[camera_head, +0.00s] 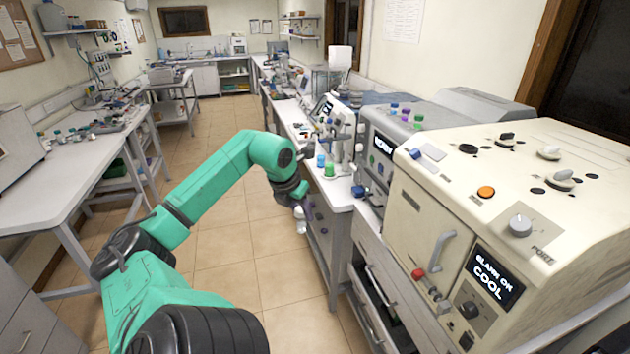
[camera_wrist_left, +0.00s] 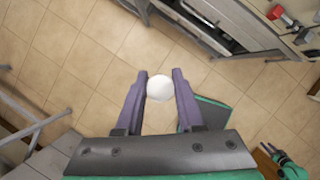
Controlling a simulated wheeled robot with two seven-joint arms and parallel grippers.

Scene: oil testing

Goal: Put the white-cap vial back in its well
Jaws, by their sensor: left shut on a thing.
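My left gripper (camera_head: 299,203) hangs over the floor, left of the right-hand bench, at about the height of its drawers. In the left wrist view its two purple-grey fingers (camera_wrist_left: 160,75) are shut on the white-cap vial, whose round white cap (camera_wrist_left: 159,88) shows between them. The vial also shows as a small pale shape (camera_head: 301,221) below the gripper in the head view. The vial's body is hidden under its cap in the wrist view. I cannot tell which well is its own.
A grey machine (camera_head: 440,123) with several coloured caps on top stands on the right. A cream machine (camera_head: 410,196) reading "BLANK OK COOL" is nearer. A blue cap (camera_head: 320,160) and a green cap (camera_head: 329,170) are on the bench. The tiled aisle (camera_head: 235,255) is clear.

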